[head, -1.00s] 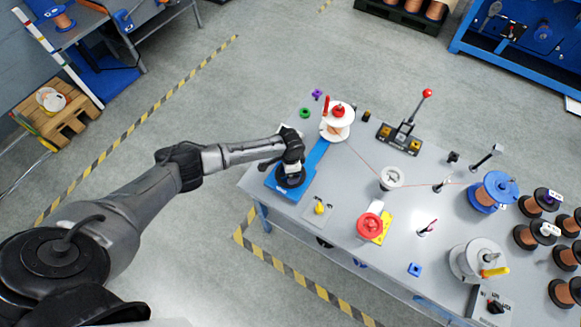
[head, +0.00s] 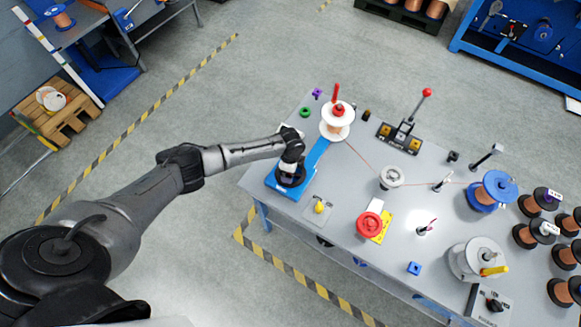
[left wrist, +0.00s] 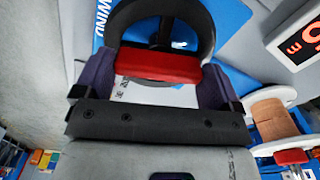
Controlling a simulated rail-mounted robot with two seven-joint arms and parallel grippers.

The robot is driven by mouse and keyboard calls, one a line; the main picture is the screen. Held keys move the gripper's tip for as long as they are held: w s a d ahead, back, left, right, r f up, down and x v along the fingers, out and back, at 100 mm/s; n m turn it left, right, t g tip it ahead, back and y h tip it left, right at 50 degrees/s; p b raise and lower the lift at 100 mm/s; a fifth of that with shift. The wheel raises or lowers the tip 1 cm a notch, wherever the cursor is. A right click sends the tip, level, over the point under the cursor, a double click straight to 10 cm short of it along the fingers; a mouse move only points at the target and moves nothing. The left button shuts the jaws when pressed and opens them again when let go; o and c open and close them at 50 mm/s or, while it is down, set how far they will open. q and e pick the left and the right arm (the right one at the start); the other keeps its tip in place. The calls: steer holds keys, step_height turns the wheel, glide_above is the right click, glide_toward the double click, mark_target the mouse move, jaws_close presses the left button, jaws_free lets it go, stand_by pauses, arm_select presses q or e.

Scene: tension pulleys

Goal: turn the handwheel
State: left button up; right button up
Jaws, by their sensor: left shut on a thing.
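The black handwheel (head: 288,181) sits on a blue base (head: 275,192) at the left end of the grey table, partly hidden under my left gripper (head: 291,166). In the left wrist view the handwheel's dark rim (left wrist: 205,25) curves behind the fingers. There my left gripper (left wrist: 157,70) is shut on a red grip (left wrist: 158,65), which lies between its two fingers. The grip appears to belong to the handwheel. A white-flanged spool (head: 335,130) with a red peg stands at the far end of the blue base. My right gripper is not in view.
A wire runs from the spool past a white pulley (head: 391,177) towards a blue spool (head: 492,190). A red button on a yellow plate (head: 381,233) and a lever unit (head: 401,138) stand nearby. A digital display (left wrist: 300,40) is at right in the wrist view.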

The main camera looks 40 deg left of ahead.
arm_select(q)
steer(key=shift+d+r, duration=0.1)
steer(key=o, duration=0.6)
steer(key=shift+o, duration=0.2)
step_height(320, 180, up, 14)
steer(key=p, duration=0.1)
stand_by(0.3)
steer(key=shift+c, duration=0.3)
